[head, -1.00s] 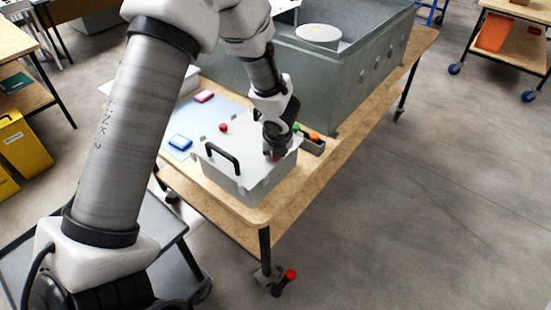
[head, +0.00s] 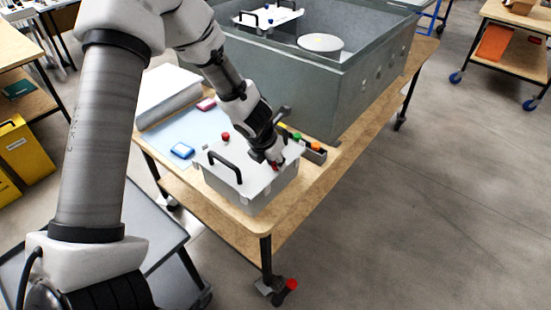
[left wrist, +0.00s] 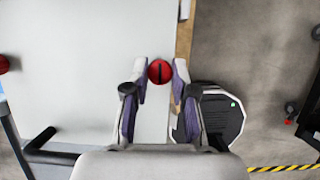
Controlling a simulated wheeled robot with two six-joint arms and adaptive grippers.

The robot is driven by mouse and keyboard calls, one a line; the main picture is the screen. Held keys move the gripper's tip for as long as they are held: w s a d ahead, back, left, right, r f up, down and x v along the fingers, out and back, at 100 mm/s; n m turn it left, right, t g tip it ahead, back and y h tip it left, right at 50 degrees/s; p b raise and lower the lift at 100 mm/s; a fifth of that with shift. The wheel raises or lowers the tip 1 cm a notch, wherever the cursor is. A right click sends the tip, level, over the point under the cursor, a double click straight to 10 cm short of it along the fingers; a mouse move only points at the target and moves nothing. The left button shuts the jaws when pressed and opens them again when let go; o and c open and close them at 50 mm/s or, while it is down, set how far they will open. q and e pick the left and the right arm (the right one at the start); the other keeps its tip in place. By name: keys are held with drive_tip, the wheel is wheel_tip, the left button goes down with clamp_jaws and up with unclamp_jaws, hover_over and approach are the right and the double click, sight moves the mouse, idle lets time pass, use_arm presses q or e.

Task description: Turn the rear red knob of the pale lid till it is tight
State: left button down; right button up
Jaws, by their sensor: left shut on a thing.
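The pale lid (head: 216,159) lies on a grey box (head: 232,190) at the near end of the workbench. One red knob (left wrist: 160,71) shows between my left gripper's fingertips (left wrist: 161,72) in the left wrist view, with a dark slot across its top. My left gripper (head: 275,162) is shut on this knob, at the right part of the lid, and mostly hides it in the head view. A second red knob (head: 225,136) stands free at the lid's far left; it also shows at the left edge of the wrist view (left wrist: 4,64). My right gripper is out of view.
A black handle (head: 224,165) rises from the lid near the left. A narrow grey holder (head: 317,156) with green and orange knobs lies right of the box. A large grey housing (head: 300,85) stands behind. A blue item (head: 182,150) lies on the pale mat.

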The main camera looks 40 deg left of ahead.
use_arm(q)
drive_tip(key=shift+w+a+r, duration=0.1)
drive_tip(key=shift+w+r, duration=0.05)
drive_tip(key=shift+w, duration=0.05)
idle(0.4)
drive_tip(key=c, duration=0.9)
unclamp_jaws()
drive_tip(key=shift+c, duration=0.2)
drive_tip(key=shift+s, duration=0.1)
drive_tip(key=v, duration=1.1)
drive_tip(key=shift+s+r, duration=0.2)
drive_tip(key=shift+r, duration=0.15)
